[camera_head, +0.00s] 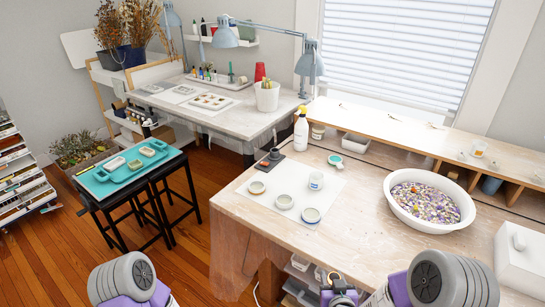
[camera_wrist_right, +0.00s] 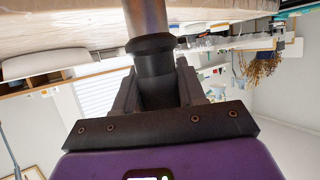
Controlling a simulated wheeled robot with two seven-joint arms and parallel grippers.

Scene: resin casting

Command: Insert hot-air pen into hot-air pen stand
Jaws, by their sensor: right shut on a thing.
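The hot-air pen (camera_wrist_right: 154,70) shows in the right wrist view as a dark cylinder with a collar and a metallic tube running out of the top of the picture. My right gripper (camera_wrist_right: 152,88) is shut on its dark body. In the head view my right gripper (camera_head: 339,297) is at the bottom edge, in front of the workbench, and the pen is hard to make out there. A small dark grey piece with an orange spot, seemingly the pen stand (camera_head: 269,158), stands at the workbench's left back, well apart from my gripper. My left gripper's fingers are out of view.
A white sheet (camera_head: 330,187) with several small round pots lies on the workbench (camera_head: 367,226). A white bowl of colourful bits (camera_head: 398,214) and a white box (camera_head: 520,258) are at the right. The bench's front middle is clear.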

